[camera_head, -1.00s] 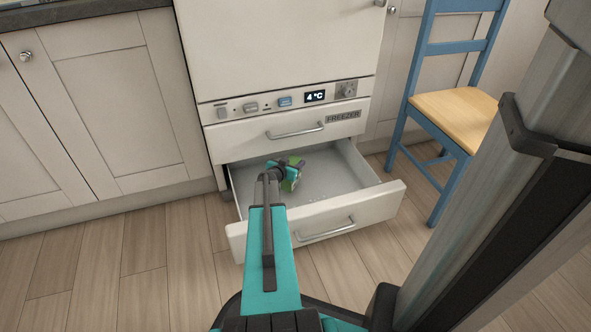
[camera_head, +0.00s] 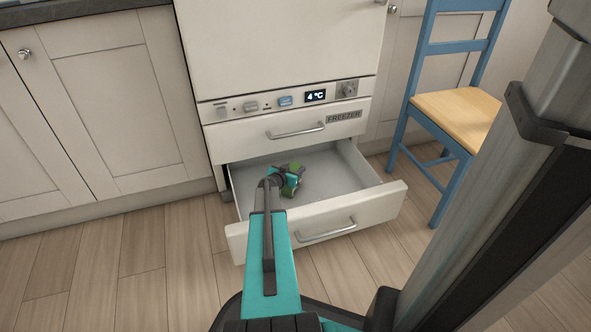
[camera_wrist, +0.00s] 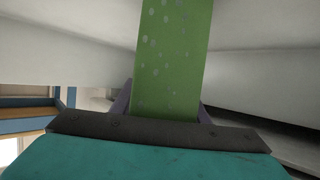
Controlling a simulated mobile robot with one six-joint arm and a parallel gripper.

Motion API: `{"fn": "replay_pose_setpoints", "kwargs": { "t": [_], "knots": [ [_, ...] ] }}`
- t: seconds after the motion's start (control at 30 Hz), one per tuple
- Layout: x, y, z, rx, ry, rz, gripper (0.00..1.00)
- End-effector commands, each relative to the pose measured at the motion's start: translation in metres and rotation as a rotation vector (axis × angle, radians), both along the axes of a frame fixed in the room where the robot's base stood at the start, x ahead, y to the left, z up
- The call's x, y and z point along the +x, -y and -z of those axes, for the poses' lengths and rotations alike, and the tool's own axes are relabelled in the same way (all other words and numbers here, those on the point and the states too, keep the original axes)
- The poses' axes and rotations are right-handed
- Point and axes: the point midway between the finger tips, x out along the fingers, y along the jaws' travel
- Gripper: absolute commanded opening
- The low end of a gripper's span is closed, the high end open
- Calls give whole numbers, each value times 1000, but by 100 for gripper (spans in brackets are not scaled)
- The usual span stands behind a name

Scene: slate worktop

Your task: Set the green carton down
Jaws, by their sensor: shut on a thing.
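The green carton (camera_head: 290,186) is in my gripper (camera_head: 287,178), inside the open lower freezer drawer (camera_head: 335,172). In the wrist view the carton (camera_wrist: 174,60) is a green face with pale spots, held between the two dark fingers (camera_wrist: 165,108). In the head view my gripper and arm partly cover the carton. I cannot tell whether its underside touches the drawer floor.
The drawer's front panel (camera_head: 318,221) with its handle stands out over the wooden floor. A closed drawer marked FREEZER (camera_head: 290,130) is above. A blue chair (camera_head: 452,112) stands to the right. The drawer's right part is bare.

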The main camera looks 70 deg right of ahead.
Motion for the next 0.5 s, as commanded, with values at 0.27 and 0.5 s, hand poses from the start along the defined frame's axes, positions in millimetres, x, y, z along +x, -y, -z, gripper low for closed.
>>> {"fn": "replay_pose_setpoints", "kwargs": {
  "t": [0.27,0.5],
  "knots": [
    [0,0,2,-1,0,1,9],
    [-1,0,2,0,1,1,59]
  ]
}}
